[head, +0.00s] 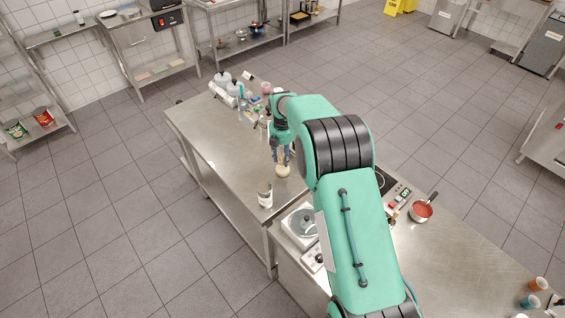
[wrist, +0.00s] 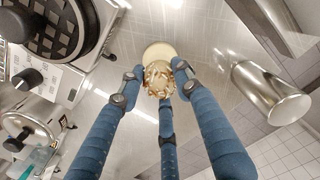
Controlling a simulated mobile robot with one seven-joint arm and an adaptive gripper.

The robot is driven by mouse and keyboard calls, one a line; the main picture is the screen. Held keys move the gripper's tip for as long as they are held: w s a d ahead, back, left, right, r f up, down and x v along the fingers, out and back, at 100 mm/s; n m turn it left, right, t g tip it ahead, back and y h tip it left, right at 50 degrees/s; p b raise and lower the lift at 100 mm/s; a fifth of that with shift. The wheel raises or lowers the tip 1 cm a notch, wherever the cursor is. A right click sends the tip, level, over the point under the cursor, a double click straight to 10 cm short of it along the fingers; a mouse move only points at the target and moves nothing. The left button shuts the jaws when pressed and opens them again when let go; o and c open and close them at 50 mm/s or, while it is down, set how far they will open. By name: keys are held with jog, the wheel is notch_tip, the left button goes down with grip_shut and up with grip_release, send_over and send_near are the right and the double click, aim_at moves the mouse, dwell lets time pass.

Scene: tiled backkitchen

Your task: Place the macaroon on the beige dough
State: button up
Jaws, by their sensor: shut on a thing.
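My gripper (wrist: 160,85) has blue fingers and is shut on the macaroon (wrist: 158,76), a lumpy golden-brown piece between the fingertips. The beige dough (wrist: 158,50) is a pale round disc on the steel counter, just beyond the macaroon in the wrist view and partly hidden by it. In the head view, my gripper (head: 281,155) points down over the counter, right above the dough (head: 283,170). The macaroon is too small to make out clearly there. I cannot tell whether the macaroon touches the dough.
A metal cup (wrist: 272,95) stands close by on the counter (head: 215,140). A waffle iron (wrist: 45,35) is on the other side. A red-filled saucepan (head: 422,210) sits to the right. The counter's left part is clear.

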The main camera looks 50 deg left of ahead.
aim_at(282, 162)
jog(key=shift+f, duration=1.6)
jog(key=shift+f, duration=0.2)
jog(key=o, duration=0.9)
jog(key=shift+o, duration=0.2)
jog(key=shift+r, duration=0.15)
notch_tip(282, 162, up, 12)
jog(key=shift+r+b, duration=0.1)
jog(key=shift+b, duration=0.25)
